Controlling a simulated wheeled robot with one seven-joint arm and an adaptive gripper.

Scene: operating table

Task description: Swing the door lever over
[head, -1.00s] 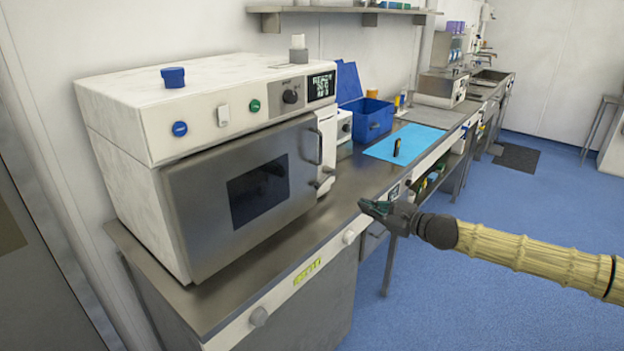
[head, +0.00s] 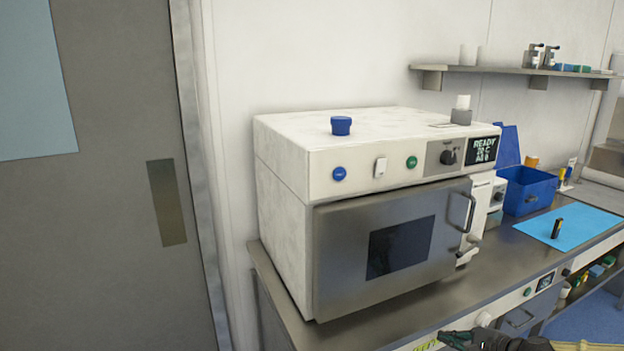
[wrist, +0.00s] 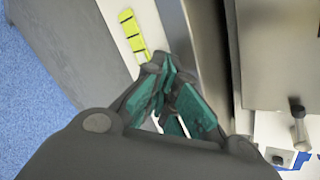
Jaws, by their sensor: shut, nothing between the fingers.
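A white benchtop oven-like unit with a grey metal door (head: 345,270) stands on the steel counter; the door is closed. A bar handle (head: 471,212) is at the door's right edge. A small lever (head: 467,256) sticks out below it, at the lower right corner. In the wrist view, a grey cylindrical part with a dark end (wrist: 300,128) at the right appears to be this lever. My gripper (head: 448,338) is at the bottom edge of the head view, in front of the counter and below the lever, apart from it. Its teal-padded fingers (wrist: 164,66) are shut and empty.
A blue cup (head: 341,125) sits on the unit's top. To the right on the counter (head: 505,262) are a blue bin (head: 528,190) and a blue mat (head: 568,222) with a dark upright object. A grey room door (head: 95,230) is at the left.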

